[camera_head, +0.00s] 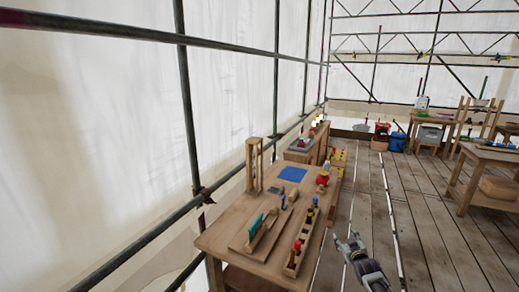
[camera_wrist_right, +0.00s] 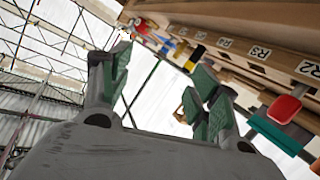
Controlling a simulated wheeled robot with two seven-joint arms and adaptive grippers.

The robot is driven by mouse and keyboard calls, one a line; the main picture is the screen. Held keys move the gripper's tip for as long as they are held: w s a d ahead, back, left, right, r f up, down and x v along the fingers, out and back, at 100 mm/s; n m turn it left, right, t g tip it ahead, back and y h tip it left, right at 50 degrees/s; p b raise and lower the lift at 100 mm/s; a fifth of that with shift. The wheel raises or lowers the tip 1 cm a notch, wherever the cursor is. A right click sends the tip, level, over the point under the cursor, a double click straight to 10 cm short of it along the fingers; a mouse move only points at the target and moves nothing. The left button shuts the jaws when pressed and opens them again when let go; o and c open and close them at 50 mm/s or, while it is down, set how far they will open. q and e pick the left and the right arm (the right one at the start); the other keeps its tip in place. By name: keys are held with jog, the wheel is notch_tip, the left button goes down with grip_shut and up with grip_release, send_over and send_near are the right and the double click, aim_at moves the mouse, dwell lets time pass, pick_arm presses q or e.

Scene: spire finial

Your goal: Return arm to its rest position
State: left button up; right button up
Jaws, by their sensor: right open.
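My right gripper (camera_head: 347,243) is in the head view at the lower middle, beside the right edge of the wooden workbench (camera_head: 222,237) and over the plank floor. In the right wrist view its green-padded fingers (camera_wrist_right: 165,80) are spread apart with nothing between them. The bench edge, with labels such as R2 and R3, and several tools show beyond the fingers and are apart from them. My left gripper does not show in either view.
The bench carries a tool rack (camera_head: 299,244), a teal-handled tool (camera_head: 255,225), a blue mat (camera_head: 292,174) and a wooden frame (camera_head: 254,165). Scaffold poles and white sheeting line the left. Plank floor (camera_head: 420,215) lies clear to the right, before another table (camera_head: 491,153).

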jog(key=s+a+f+g, duration=0.2)
jog(key=s+f+g, duration=0.1)
jog(key=s+f, duration=1.3)
jog(key=s+a+f+g, duration=0.35)
jog(key=s+f, duration=0.75)
jog(key=f, duration=0.9)
jog(key=s+a+f+g, duration=0.2)
jog(key=s+f, duration=0.3)
jog(key=s, duration=1)
jog(key=s+a+f+g, duration=0.1)
jog(key=s+f+g, duration=0.2)
jog(key=s, duration=1.2)
jog(key=s+a+f+g+y, duration=0.1)
jog(key=s+a+f+g, duration=0.1)
jog(key=s+f, duration=0.7)
jog(key=s, duration=0.5)
jog(key=shift+s+a+m, duration=0.3)
jog(key=shift+s+a, duration=0.05)
jog(key=shift+s, duration=0.05)
